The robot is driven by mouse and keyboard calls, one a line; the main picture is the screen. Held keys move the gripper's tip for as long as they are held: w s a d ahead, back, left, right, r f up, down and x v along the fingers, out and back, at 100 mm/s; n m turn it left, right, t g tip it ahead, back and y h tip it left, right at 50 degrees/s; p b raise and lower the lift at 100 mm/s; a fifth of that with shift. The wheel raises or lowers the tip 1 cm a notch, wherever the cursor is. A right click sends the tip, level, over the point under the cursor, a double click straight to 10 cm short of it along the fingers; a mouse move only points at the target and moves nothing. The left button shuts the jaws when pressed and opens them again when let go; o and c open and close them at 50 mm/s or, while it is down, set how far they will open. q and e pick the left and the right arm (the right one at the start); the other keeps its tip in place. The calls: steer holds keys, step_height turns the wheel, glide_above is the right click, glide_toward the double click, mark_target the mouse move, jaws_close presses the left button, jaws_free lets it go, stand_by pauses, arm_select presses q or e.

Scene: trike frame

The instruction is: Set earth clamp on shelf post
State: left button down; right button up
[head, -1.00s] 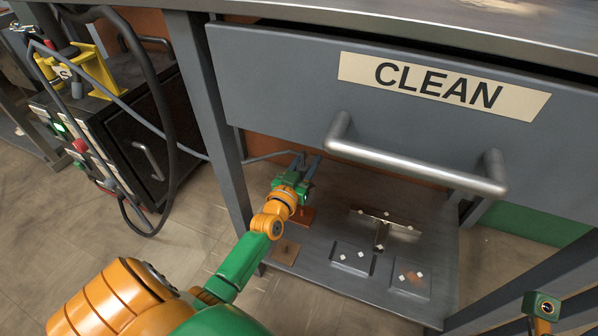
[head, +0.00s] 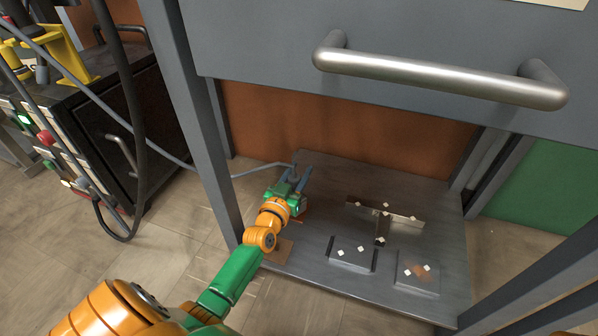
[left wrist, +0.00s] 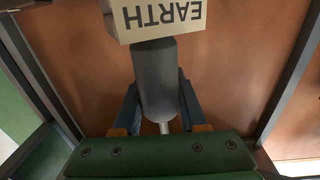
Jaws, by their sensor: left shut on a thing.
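My left gripper (head: 291,186) is shut on the earth clamp, low over the left part of the lower shelf. In the left wrist view the earth clamp (left wrist: 155,75) is a grey cylinder between the fingers, with an upside-down EARTH label (left wrist: 160,18). In the head view it is small and partly hidden by the gripper. A grey cable (head: 245,173) runs to it from the left. The grey front left shelf post (head: 190,120) stands left of the gripper, apart from it; a back left post (head: 223,130) stands behind. My right gripper is out of view.
The lower shelf (head: 330,180) carries a T-shaped metal piece (head: 395,214) and two plates with white markers (head: 350,255) (head: 417,272). A drawer with a steel handle (head: 440,80) overhangs it. A black welding machine (head: 120,125) with a thick hose stands left.

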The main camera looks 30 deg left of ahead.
arm_select(q)
steer(key=shift+f, duration=0.3)
stand_by(0.5)
steer(key=shift+c, duration=1.9)
jaws_free()
